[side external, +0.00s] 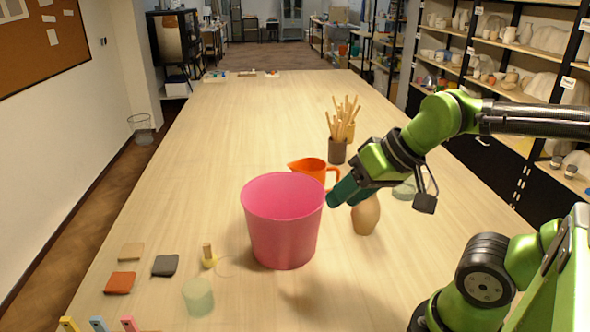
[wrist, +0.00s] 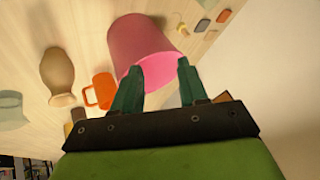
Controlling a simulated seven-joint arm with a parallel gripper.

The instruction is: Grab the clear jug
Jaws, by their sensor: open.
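I cannot make out a jug that is plainly clear. A pale green see-through vessel (side external: 404,190) stands right of my gripper, partly behind the arm; in the wrist view it is cut by the left edge (wrist: 10,112). Another pale see-through cup (side external: 198,297) stands at the front left; I cannot tell if either is a jug. An orange jug (side external: 312,169) with a handle stands behind the pink bucket (side external: 283,235); it also shows in the wrist view (wrist: 100,91). My gripper (side external: 337,195) is open and empty beside the bucket's right rim, its fingers (wrist: 158,68) apart.
A tan vase (side external: 366,216) stands just below my gripper. A pot of wooden tools (side external: 337,150) stands behind. A brush-like tool (side external: 208,258) and small tiles (side external: 120,283) lie at the front left. The table's left and far parts are mostly clear.

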